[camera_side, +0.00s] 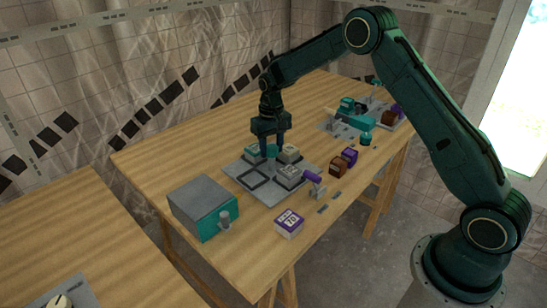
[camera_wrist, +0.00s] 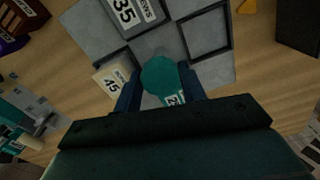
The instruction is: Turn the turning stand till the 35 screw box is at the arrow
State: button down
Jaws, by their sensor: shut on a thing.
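The turning stand (camera_side: 240,166) is a grey square plate with several bays on the table. The 35 screw box (camera_wrist: 126,12), grey with a white label, sits in a bay at the top of the wrist view. My gripper (camera_wrist: 160,88) is shut on the round teal knob (camera_wrist: 160,72) at the stand's middle. In the side view my gripper (camera_side: 270,154) reaches straight down over the stand. A cream 45 box (camera_wrist: 112,80) and a box with a teal, partly hidden label (camera_wrist: 174,100) fill other bays. One bay (camera_wrist: 205,34) is empty. A yellow piece, perhaps the arrow (camera_wrist: 245,5), shows at the top edge.
A grey and teal box (camera_side: 204,205) stands left of the stand, and a purple-and-white 70 box (camera_side: 289,223) lies in front. Brown (camera_side: 337,168) and purple (camera_side: 350,156) boxes stand farther right.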

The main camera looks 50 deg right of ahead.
jog(key=shift+m, duration=2.3)
jog(key=shift+r+m, duration=0.1)
jog(key=shift+m, duration=2)
jog(key=shift+w+m, duration=0.1)
jog(key=shift+m, duration=4.2)
jog(key=c, duration=0.8)
grip_release()
jog(key=shift+c, duration=0.2)
